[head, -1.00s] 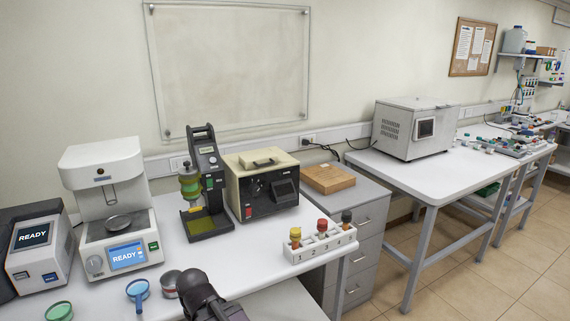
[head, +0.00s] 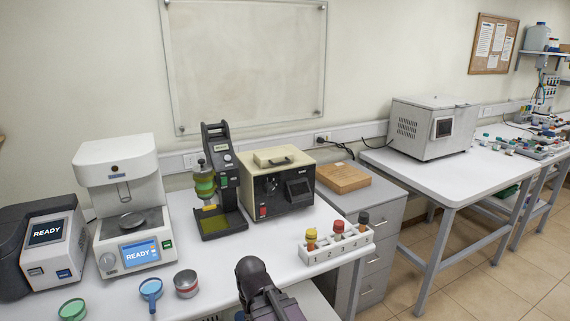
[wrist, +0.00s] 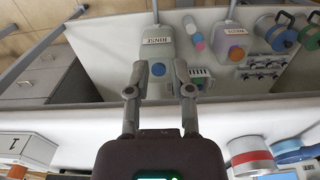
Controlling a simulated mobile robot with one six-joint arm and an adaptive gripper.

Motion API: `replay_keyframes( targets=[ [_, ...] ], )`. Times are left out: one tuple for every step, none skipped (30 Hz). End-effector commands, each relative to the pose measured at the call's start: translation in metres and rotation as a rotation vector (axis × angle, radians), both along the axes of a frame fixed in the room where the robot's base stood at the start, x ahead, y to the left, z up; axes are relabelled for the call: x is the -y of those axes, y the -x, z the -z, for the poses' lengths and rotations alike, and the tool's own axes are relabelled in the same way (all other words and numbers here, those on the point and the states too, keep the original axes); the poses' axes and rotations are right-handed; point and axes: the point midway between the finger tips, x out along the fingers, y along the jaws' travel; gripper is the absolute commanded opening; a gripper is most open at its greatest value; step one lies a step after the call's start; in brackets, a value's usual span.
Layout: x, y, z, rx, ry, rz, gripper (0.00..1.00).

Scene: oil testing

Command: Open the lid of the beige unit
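The beige unit (head: 256,197) stands on the near white bench, with a dark front panel, a red switch and a knob. My dark arm (head: 250,272) shows at the bottom of the head view, in front of the bench and well short of the unit. In the wrist view my gripper (wrist: 158,78) has its two fingers apart with nothing between them. The beige unit is not seen in the wrist view.
A green-and-black tester (head: 222,180) stands close left of the unit. A white rack (head: 338,248) with three capped vials is at the right front. A wooden block (head: 343,177) lies on the drawer cabinet. Bench space before the unit is clear. The wrist view shows bottles (wrist: 158,72) on a lower shelf.

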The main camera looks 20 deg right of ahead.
Motion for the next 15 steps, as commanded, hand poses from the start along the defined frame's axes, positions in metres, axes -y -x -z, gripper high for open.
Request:
replay_keyframes(
  targets=[
    [0.000, 0.000, 0.000, 0.000, 0.000, 0.000, 0.30],
    [0.000, 0.000, 0.000, 0.000, 0.000, 0.000, 0.30],
    [0.000, 0.000, 0.000, 0.001, -0.001, 0.001, 0.30],
    [0.000, -0.001, -0.001, 0.003, -0.002, 0.002, 0.30],
    [0.000, -0.002, -0.001, 0.005, -0.005, 0.004, 0.30],
    [0.000, -0.005, -0.003, 0.011, -0.012, 0.009, 0.30],
    [0.001, -0.007, -0.004, 0.018, -0.019, 0.015, 0.30],
    [0.001, -0.010, -0.006, 0.025, -0.027, 0.021, 0.30],
    [0.001, -0.015, -0.008, 0.039, -0.042, 0.033, 0.30],
    [-0.002, -0.020, -0.011, 0.053, -0.057, 0.046, 0.30],
    [-0.006, -0.026, -0.014, 0.068, -0.073, 0.063, 0.30],
    [-0.007, -0.035, -0.019, 0.093, -0.100, 0.085, 0.30],
    [-0.006, -0.043, -0.024, 0.115, -0.122, 0.105, 0.30],
    [-0.005, -0.052, -0.029, 0.138, -0.147, 0.128, 0.30],
    [-0.002, -0.065, -0.036, 0.174, -0.185, 0.161, 0.30]
  ],
)
